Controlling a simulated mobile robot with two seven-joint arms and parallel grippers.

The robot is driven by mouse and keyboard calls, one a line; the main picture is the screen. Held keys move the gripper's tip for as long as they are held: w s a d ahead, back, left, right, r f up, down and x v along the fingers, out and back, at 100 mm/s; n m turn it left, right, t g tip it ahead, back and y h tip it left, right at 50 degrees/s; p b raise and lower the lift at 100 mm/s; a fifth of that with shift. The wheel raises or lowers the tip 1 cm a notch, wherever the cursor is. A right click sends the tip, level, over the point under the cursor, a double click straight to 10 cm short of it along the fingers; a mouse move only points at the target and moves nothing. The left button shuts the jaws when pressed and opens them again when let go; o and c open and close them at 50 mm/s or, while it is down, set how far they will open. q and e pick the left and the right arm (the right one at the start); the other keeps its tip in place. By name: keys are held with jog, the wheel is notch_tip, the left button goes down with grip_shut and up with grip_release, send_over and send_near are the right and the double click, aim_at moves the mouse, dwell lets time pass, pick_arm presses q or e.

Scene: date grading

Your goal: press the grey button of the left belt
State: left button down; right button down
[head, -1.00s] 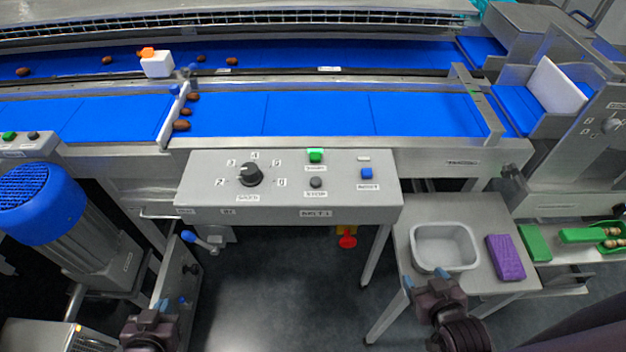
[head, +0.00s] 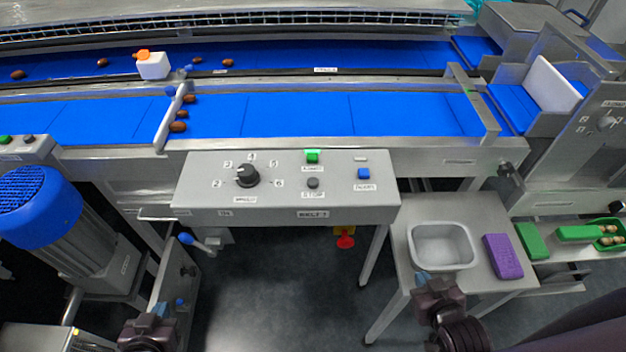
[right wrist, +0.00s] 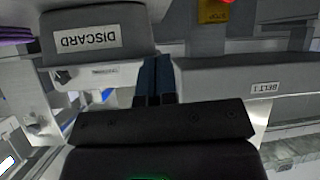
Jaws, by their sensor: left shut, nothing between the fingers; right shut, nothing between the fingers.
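The control panel (head: 330,205) stands at the middle in front of the near blue belt (head: 295,115). It has a grey button (head: 313,183) labelled STOP, below a lit green button (head: 312,157). A second panel (head: 18,153) at the far left edge has a green button (head: 5,140) and a dark grey button (head: 28,139). My left gripper (head: 151,309) is low at the left, shut and empty, apart from both panels. My right gripper (head: 432,280) is shut and empty, near the grey tub; its fingers show in the right wrist view (right wrist: 155,76).
A black knob (head: 246,176) and a blue button (head: 363,173) share the middle panel. A blue motor (head: 38,205) stands at left. A grey tub (head: 413,250) and a purple block (head: 503,256) lie on a side table. Dates (head: 180,127) rest against a slanted bar (head: 166,127).

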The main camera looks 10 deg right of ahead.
jog(key=shift+w+r, duration=0.25)
jog(key=shift+w, duration=0.25)
jog(key=shift+s, duration=0.1)
dwell(0.3)
jog(key=shift+s+f, duration=0.25)
jog(key=shift+s, duration=0.15)
